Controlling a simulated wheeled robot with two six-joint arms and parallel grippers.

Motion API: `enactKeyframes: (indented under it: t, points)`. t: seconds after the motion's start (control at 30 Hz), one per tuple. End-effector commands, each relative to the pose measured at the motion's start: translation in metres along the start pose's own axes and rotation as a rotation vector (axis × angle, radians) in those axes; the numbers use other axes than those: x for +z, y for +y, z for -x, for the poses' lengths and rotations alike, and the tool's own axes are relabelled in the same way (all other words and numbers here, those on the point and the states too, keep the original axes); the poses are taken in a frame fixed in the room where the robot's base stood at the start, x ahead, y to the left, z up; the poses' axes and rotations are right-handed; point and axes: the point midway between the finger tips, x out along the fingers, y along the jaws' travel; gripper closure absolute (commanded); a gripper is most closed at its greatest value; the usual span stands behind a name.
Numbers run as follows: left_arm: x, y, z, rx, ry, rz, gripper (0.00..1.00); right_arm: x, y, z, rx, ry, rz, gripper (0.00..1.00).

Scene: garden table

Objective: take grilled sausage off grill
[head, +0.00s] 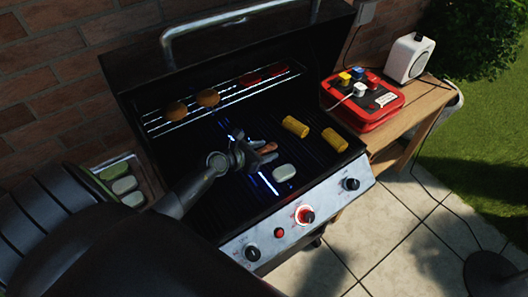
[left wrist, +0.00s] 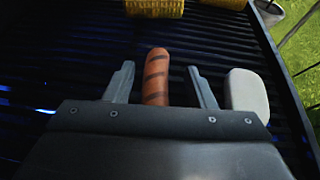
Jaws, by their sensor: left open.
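A grilled sausage (left wrist: 156,75), orange-brown with dark grill stripes, lies on the grate between the fingers of my left gripper in the left wrist view. My left gripper (left wrist: 160,85) is open, with a finger on each side of the sausage and gaps showing between. In the head view my left gripper (head: 262,157) is low over the middle of the grill, and part of the sausage (head: 267,147) shows at its fingers. The grill (head: 230,190) is open, with a dark slatted grate. My right gripper is not in view.
A white block-like item (head: 284,172) lies close beside the left gripper. Two yellow corn pieces (head: 295,127) lie farther right on the grate. Patties (head: 208,97) and red items (head: 251,78) sit on the upper rack. A red case (head: 362,100) stands on the wooden side table (head: 425,100).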

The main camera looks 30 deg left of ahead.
Motion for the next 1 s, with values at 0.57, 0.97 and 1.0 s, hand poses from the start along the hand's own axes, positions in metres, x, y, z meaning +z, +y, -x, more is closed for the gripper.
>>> enactKeyframes:
  t: [0.57, 0.97, 1.0]
  points:
    - [0.0, 0.0, 0.0, 0.0, 0.0, -0.001, 0.98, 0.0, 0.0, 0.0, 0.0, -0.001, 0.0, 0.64]
    - [0.018, 0.0, 0.007, -0.001, -0.002, -0.005, 0.99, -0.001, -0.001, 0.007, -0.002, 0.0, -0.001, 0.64]
    - [0.025, 0.0, 0.01, -0.001, -0.003, -0.005, 0.99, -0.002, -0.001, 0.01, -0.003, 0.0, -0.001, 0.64]
